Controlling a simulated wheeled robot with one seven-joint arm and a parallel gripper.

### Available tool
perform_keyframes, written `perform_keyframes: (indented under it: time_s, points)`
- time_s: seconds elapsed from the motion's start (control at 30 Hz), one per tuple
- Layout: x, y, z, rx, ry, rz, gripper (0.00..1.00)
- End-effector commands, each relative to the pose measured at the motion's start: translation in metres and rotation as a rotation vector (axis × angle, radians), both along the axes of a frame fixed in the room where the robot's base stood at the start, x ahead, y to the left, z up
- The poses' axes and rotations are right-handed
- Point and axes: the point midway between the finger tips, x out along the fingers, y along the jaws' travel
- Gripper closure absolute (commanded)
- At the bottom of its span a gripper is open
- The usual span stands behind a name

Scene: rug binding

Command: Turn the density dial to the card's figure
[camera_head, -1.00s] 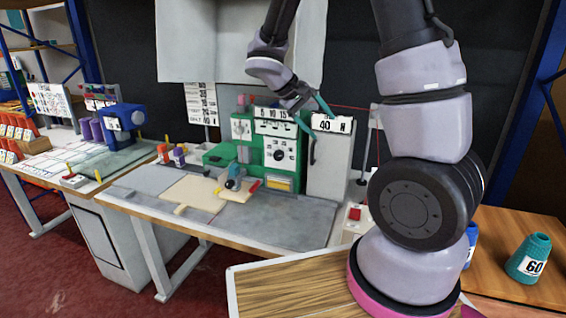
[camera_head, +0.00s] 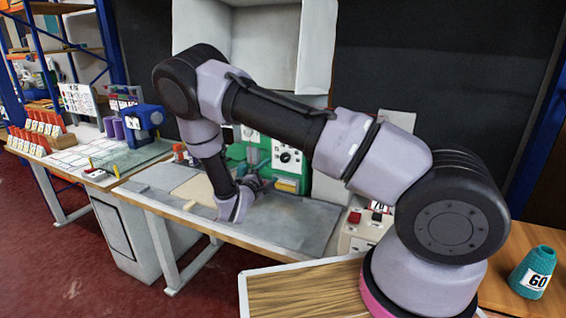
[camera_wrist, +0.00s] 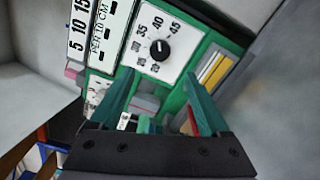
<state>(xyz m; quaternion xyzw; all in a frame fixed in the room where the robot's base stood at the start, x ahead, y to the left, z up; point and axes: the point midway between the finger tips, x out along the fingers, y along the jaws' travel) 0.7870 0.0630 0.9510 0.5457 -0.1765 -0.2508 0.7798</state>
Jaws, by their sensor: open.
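The density dial is a black round knob (camera_wrist: 160,50) on a white plate printed with 35, 40, 45 and smaller figures around it. It sits on the front of the green machine (camera_head: 257,158), and its plate also shows in the head view (camera_head: 289,157). A small pale mark shows on the knob, but its exact setting is too small to read. My gripper (camera_wrist: 158,78) is open, its two teal fingers below the dial and apart from it. In the head view my gripper (camera_head: 258,184) is low in front of the machine. The card with the figure cannot be made out.
The grey bench front (camera_head: 285,222) is clear.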

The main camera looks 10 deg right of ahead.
Motion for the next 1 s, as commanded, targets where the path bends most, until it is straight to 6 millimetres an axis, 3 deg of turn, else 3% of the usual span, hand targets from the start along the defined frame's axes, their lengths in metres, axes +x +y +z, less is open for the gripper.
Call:
perform_keyframes:
  time_s: [0.5, 0.97, 1.0]
  points:
    - [0.071, -0.053, 0.001, 0.001, 0.001, -0.006, 0.2]
    - [0.082, -0.061, 0.001, 0.001, 0.001, -0.005, 0.2]
    - [0.082, -0.061, 0.001, 0.001, 0.001, -0.005, 0.31]
